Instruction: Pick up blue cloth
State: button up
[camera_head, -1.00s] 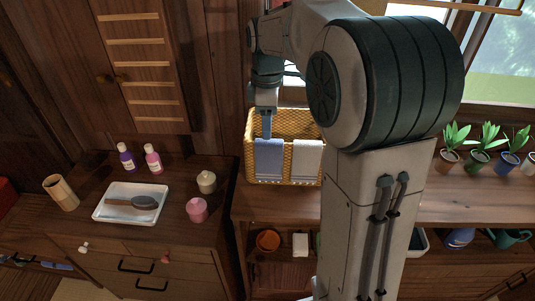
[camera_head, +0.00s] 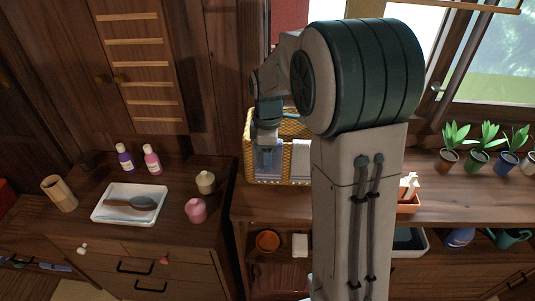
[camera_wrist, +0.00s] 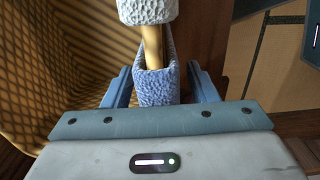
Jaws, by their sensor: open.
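The blue cloth (camera_wrist: 158,84) hangs folded over the rim of a yellow wicker basket (camera_head: 250,150). In the wrist view it lies between the two blue-grey fingers of my gripper (camera_wrist: 161,88), with a gap beside it on each side. The fingers are apart and not closed on the cloth.
A white cloth (camera_head: 301,158) hangs on the same rim, right of the blue one; it also shows in the wrist view (camera_wrist: 148,10). Potted plants (camera_head: 450,158) line the right of the shelf. A white tray (camera_head: 108,212) holding a brush is on the left cabinet.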

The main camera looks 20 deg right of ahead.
jog(key=shift+c, duration=0.3)
jog(key=c, duration=1)
jog(key=shift+r, duration=0.1)
notch_tip(320, 180, up, 12)
jog(key=shift+f+p, duration=0.15)
jog(key=shift+p, duration=0.35)
jog(key=s+d, duration=0.3)
jog(key=s, duration=0.2)
jog(key=s+d+b, duration=0.1)
jog(key=s+d, duration=0.2)
jog(key=s, duration=0.2)
jog(key=s+d+b, duration=0.1)
jog(key=s+d, duration=0.1)
jog(key=s, duration=0.3)
jog(key=shift+s+d, duration=0.4)
